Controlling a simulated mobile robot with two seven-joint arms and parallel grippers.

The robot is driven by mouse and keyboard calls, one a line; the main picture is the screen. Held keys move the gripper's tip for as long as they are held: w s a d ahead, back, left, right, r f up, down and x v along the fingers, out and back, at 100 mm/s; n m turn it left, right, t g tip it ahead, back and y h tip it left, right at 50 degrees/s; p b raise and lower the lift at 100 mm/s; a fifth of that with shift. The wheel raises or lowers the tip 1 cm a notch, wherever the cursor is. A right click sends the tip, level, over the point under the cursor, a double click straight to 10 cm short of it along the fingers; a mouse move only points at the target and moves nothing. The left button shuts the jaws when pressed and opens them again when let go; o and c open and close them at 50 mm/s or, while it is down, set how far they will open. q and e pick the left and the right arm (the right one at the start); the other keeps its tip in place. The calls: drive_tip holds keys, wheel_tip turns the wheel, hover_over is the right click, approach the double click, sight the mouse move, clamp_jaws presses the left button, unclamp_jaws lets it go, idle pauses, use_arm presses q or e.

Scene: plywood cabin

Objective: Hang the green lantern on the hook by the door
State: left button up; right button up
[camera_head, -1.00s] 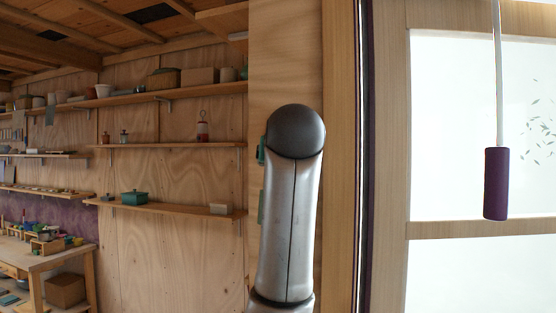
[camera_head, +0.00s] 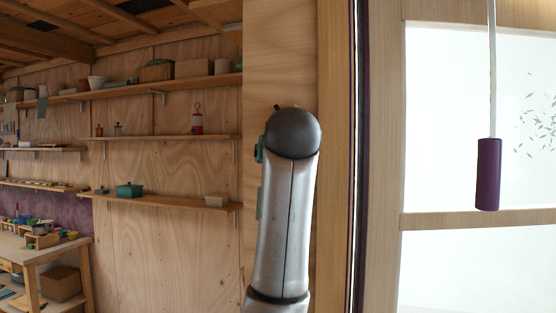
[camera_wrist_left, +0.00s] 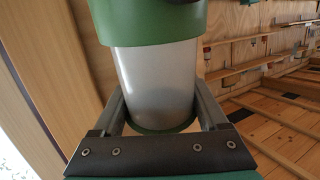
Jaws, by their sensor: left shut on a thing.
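The green lantern (camera_wrist_left: 155,25) fills the upper middle of the left wrist view, with a green top, a pale frosted body and a green base rim. My left gripper (camera_wrist_left: 160,108) is shut on its body, one finger on each side. In the head view my left forearm covers the gripper and most of what lies behind it. Green pieces (camera_head: 259,150) show at its left edge; I cannot tell whether they are lantern or gripper. A small dark tip (camera_head: 277,107) shows just above the forearm's rounded end, perhaps the hook. My right gripper is out of view.
A plywood wall panel and door frame (camera_head: 338,60) stand behind and right of my arm. A purple cylinder (camera_head: 488,175) hangs on a rod before the bright window. Wall shelves (camera_head: 165,138) with pots and a red lantern (camera_head: 197,122), and a workbench (camera_head: 50,250), are at left.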

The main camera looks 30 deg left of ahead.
use_arm(q)
drive_tip(key=o, duration=1.6)
drive_tip(key=shift+s, duration=0.1)
drive_tip(key=shift+b+v, duration=2.3)
drive_tip(key=shift+v, duration=5.3)
